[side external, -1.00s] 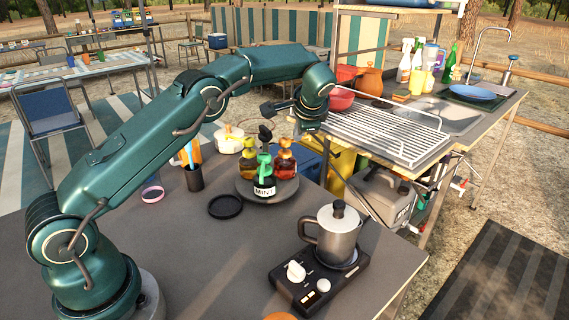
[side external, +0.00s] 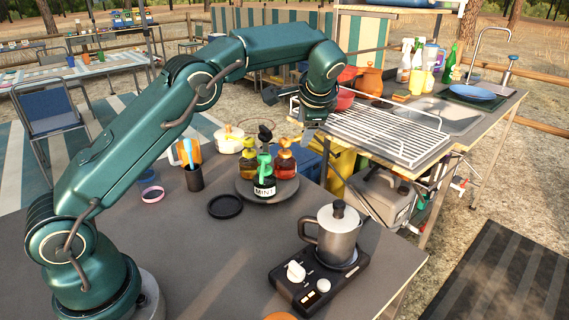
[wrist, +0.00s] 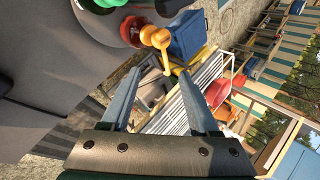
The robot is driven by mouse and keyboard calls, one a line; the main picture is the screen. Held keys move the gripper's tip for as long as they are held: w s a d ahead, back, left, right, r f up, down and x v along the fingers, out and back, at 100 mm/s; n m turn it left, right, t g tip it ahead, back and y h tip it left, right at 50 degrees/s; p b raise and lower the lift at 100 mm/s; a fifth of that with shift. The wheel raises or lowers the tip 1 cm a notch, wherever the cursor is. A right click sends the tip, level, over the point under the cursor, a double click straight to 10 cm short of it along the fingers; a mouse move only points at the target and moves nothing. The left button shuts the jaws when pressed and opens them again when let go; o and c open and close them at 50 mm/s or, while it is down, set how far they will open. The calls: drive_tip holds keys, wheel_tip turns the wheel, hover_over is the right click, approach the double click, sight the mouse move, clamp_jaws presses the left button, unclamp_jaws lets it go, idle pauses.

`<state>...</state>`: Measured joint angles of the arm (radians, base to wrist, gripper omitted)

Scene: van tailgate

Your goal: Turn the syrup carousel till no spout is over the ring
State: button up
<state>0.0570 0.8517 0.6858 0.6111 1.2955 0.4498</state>
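The syrup carousel (side external: 283,197) is a dark round turntable on the grey table. It carries a green MINT bottle (side external: 264,182) at its front, a yellow-amber one (side external: 248,165) at left, a red one (side external: 286,166) at right and a dark pump top (side external: 265,134) behind. The black ring (side external: 225,207) lies flat on the table, left of the carousel. No spout clearly shows above it from here. My gripper (side external: 306,138) is just behind and right of the bottles. In the wrist view my gripper (wrist: 160,88) is open and empty, with an orange pump spout (wrist: 155,37) beyond its fingertips.
A black cup with utensils (side external: 194,179) and a pink ring (side external: 152,194) are left of the carousel. A moka pot (side external: 335,235) stands on a burner at front right. A wire rack (side external: 385,133) and a red bowl (side external: 344,101) are on the counter behind.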

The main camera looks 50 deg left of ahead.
drive_tip(key=shift+o, duration=1)
drive_tip(key=shift+s+d+f+m+g+h, duration=0.15)
drive_tip(key=shift+s+d+f+g+h, duration=0.2)
drive_tip(key=shift+s+h, duration=0.2)
drive_tip(key=shift+s+d+f+m+g+h, duration=0.15)
drive_tip(key=shift+s+d+f+g+h, duration=0.1)
drive_tip(key=shift+s+d+f+h, duration=0.3)
wheel_tip(320, 180, up, 7)
drive_tip(key=n+t+h, duration=0.2)
drive_tip(key=n+h, duration=0.3)
hover_over(264, 128)
drive_tip(key=s, duration=0.3)
drive_tip(key=shift+g, duration=0.3)
drive_tip(key=shift+x, duration=2.6)
drive_tip(key=shift+w+a, duration=0.15)
drive_tip(key=shift+a, duration=0.05)
clamp_jaws()
